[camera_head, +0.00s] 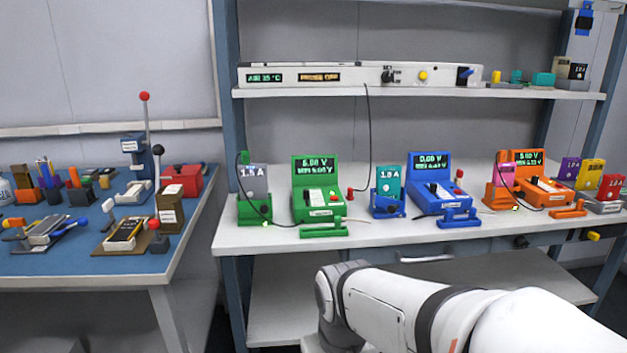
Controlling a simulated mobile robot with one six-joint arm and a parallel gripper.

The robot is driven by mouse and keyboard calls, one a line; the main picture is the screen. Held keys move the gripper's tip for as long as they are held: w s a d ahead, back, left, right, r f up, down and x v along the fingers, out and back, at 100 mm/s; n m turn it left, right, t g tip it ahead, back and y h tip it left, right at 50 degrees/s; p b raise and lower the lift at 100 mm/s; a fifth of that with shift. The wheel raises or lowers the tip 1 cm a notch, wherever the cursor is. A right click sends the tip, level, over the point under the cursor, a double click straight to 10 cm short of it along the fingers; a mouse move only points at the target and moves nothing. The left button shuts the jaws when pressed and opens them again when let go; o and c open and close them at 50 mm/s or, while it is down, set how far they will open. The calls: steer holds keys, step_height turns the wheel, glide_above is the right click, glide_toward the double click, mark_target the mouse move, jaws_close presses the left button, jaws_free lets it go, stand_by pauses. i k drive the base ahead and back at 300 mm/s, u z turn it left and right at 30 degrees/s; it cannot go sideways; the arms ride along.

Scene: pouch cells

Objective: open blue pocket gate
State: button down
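The blue station (434,187) stands on the white bench, and its screen reads 0.00 V. At its left is a blue pocket (387,208) with a teal cell (388,182) marked 1.5 A upright in it. I cannot tell from here which part is the pocket's gate, or whether it is open or shut. A low blue bar-like piece (459,218) lies in front of the station. My white arm crosses the lower right, in front of the bench. My gripper is not in view.
A green station (318,184) stands left of the blue one and an orange station (527,172) right of it. A shelf (420,91) with a long panel (330,76) hangs above. A blue-topped table (60,262) with tools stands at the left.

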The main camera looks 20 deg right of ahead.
mark_target(393, 205)
steer(key=z, duration=0.4)
steer(key=i, duration=0.85)
steer(key=z, duration=0.55)
steer(key=k, duration=0.9)
steer(key=z, duration=0.15)
steer(key=i, duration=0.9)
steer(key=u, duration=0.05)
